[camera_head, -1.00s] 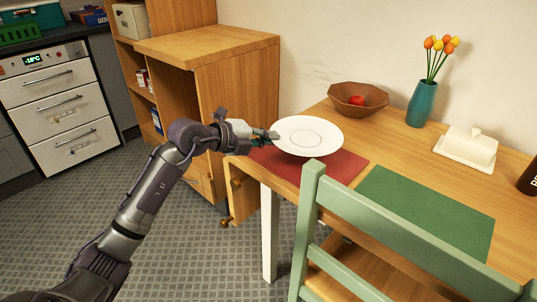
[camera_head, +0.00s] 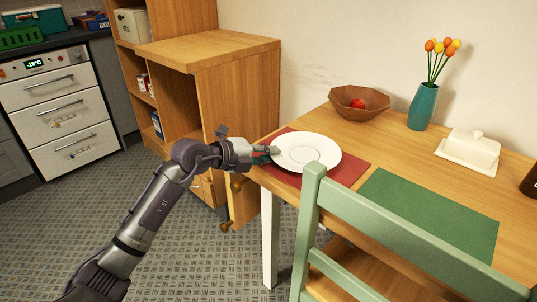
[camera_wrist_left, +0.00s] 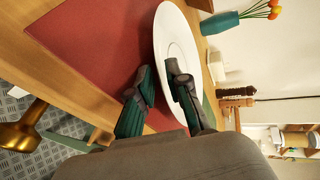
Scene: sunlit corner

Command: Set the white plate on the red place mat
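The white plate (camera_head: 306,153) lies flat and upright over the red place mat (camera_head: 350,173) near the table's left end, apparently resting on it. In the left wrist view the plate (camera_wrist_left: 178,38) stands beside the bare part of the mat (camera_wrist_left: 105,45). My left gripper (camera_head: 270,152) is at the plate's left rim. In the left wrist view its fingers (camera_wrist_left: 159,72) are parted, one over the rim and one beside it, with red mat visible in the gap. The exact contact with the rim is hidden. My right gripper is out of view.
A green mat (camera_head: 430,213) lies to the right. A wooden bowl with a red fruit (camera_head: 345,98), a teal vase of tulips (camera_head: 422,106) and a white butter dish (camera_head: 470,150) stand farther back. A green chair (camera_head: 400,225) stands at the front. A wooden cabinet (camera_head: 240,90) is at the left.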

